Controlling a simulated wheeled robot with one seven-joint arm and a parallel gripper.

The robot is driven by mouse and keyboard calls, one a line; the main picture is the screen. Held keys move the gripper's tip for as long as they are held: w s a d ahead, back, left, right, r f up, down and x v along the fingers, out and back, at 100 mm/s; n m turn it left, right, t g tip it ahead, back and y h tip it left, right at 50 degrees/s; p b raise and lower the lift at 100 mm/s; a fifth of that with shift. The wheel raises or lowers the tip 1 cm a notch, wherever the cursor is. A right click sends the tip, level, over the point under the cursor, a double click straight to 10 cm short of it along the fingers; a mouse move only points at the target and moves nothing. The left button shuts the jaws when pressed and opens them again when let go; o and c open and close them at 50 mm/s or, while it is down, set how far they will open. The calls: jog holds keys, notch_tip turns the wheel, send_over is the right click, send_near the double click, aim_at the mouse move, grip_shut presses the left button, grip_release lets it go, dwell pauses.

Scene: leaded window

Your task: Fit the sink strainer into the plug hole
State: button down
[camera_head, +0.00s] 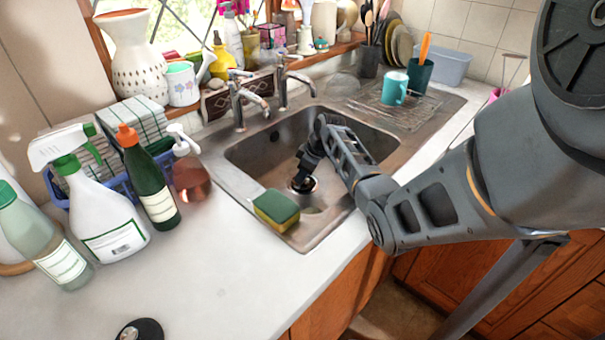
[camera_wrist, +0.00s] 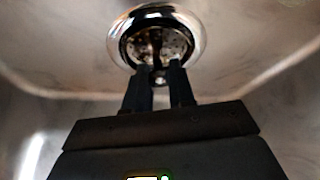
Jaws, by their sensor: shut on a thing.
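The sink strainer (camera_wrist: 143,24) shows in the wrist view as a shiny round rim around a perforated basket. My gripper (camera_wrist: 160,82) is shut on the strainer, with its two dark fingers at the strainer's near side. In the head view my gripper (camera_head: 302,186) points down into the sink basin (camera_head: 265,152), low near its floor, with a bright rim at its tip. I cannot make out the plug hole clearly. Whether the strainer sits in it or is held above it cannot be told.
A yellow-green sponge (camera_head: 276,210) lies on the sink's front left corner. Taps (camera_head: 240,105) stand behind the basin. A teal mug (camera_head: 395,88) is on the drainer at right. Bottles, including a white spray bottle (camera_head: 105,215), crowd the left counter. The front counter is mostly clear.

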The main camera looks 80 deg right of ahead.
jog(key=shift+f, duration=0.15)
jog(key=shift+f, duration=0.15)
jog(key=c, duration=0.9)
grip_release()
jog(key=shift+c, duration=0.2)
jog(key=shift+r, duration=0.35)
jog(key=v, duration=1.2)
jog(key=shift+f, duration=0.1)
